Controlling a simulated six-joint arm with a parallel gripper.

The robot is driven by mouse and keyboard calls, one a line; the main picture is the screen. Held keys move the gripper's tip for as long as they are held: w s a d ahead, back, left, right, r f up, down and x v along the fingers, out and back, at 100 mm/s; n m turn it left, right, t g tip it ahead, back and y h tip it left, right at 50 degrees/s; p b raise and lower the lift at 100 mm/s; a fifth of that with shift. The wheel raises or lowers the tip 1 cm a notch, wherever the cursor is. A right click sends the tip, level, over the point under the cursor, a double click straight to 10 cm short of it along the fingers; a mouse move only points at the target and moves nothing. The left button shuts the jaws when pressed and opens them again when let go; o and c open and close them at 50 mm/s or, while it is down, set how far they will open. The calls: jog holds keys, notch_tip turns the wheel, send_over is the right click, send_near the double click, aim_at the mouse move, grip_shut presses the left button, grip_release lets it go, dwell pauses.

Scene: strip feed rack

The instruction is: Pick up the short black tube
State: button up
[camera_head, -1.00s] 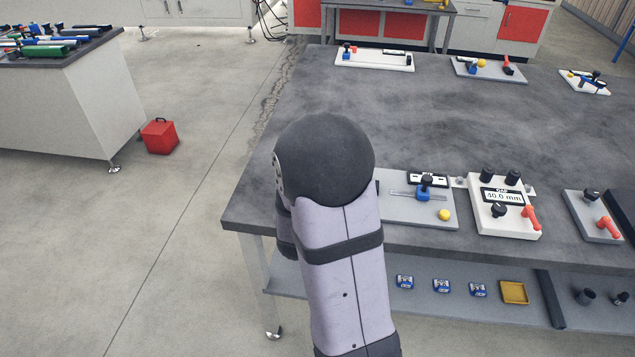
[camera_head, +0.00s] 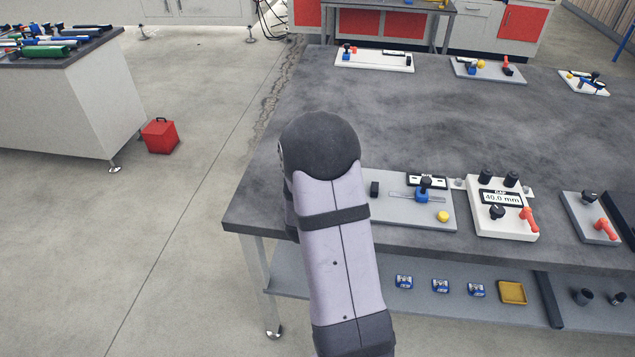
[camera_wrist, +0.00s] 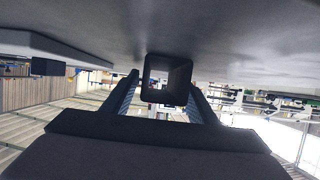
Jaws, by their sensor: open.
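The short black tube (camera_wrist: 168,80) is a square hollow piece, seen end-on in the wrist view against the grey table surface, which fills the top of this upside-down picture. My gripper (camera_wrist: 164,88) is open, with one finger on each side of the tube. A narrow gap shows at the left finger; on the right I cannot tell whether finger and tube touch. In the head view my own arm hides the gripper and the tube.
A grey plate (camera_head: 400,213) with a black block (camera_head: 375,189), blue slider (camera_head: 423,190) and yellow button (camera_head: 442,216) lies right of my arm. A white gauge panel (camera_head: 487,222) stands beyond. Small blue items (camera_head: 440,286) lie on the lower shelf.

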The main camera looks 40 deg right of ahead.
grip_shut()
jog(key=shift+r, duration=0.1)
jog(key=shift+r, duration=5)
